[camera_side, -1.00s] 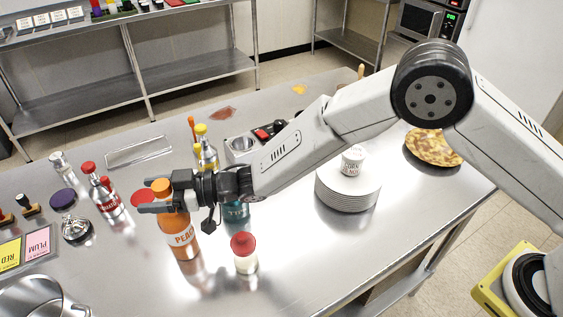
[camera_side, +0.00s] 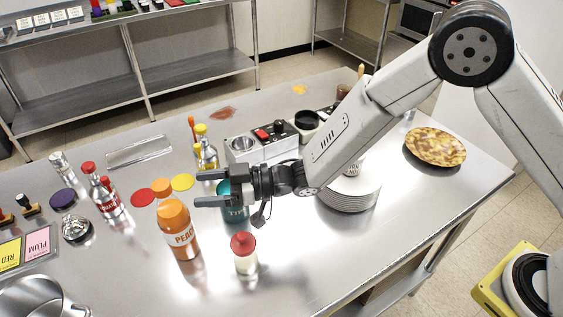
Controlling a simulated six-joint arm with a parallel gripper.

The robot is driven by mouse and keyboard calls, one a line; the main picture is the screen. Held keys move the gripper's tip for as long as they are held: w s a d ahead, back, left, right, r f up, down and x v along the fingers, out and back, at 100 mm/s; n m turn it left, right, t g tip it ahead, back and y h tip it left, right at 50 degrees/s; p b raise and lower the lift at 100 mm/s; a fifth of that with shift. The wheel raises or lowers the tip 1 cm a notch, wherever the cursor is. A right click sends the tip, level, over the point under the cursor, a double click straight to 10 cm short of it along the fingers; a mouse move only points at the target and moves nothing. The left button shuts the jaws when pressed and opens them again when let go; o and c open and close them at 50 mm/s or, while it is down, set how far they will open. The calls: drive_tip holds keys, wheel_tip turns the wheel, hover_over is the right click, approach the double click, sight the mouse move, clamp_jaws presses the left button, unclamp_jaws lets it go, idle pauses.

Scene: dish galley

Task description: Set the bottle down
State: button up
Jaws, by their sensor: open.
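The orange bottle (camera_side: 178,228), with an orange cap and a label reading "PEAC", stands upright on the steel table (camera_side: 310,268). My gripper (camera_side: 199,188) is open and empty. Its fingers point left and show to the right of the bottle's cap in the picture, apart from the bottle. The gripper partly hides a teal container (camera_side: 235,213) behind it.
A red-capped shaker (camera_side: 244,253) stands right of the bottle. Red (camera_side: 142,198) and yellow (camera_side: 182,182) discs lie behind it. A plate stack (camera_side: 348,197) is right.

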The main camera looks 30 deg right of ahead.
drive_tip(key=shift+v, duration=1.1)
drive_tip(key=w+d+m+t+h, duration=0.25)
drive_tip(key=d+m+h, duration=0.75)
drive_tip(key=d, duration=1.2)
drive_tip(key=s+d+g+h, duration=0.1)
drive_tip(key=s+d+h, duration=0.1)
drive_tip(key=s+d, duration=0.1)
drive_tip(key=s+d+f+m+g+h, duration=0.1)
drive_tip(key=s+d+h, duration=0.1)
drive_tip(key=s+d, duration=0.1)
drive_tip(key=s+d+f+g+h, duration=0.1)
drive_tip(key=s+d+h, duration=0.1)
drive_tip(key=s+d, duration=0.1)
drive_tip(key=shift+s, duration=0.15)
drive_tip(key=s+d+m+g, duration=0.2)
drive_tip(key=s+d+g, duration=0.1)
drive_tip(key=s, duration=0.6)
drive_tip(key=shift+d+f+m+g+h, duration=0.25)
drive_tip(key=shift+m+g+h, duration=0.05)
drive_tip(key=shift+g, duration=0.15)
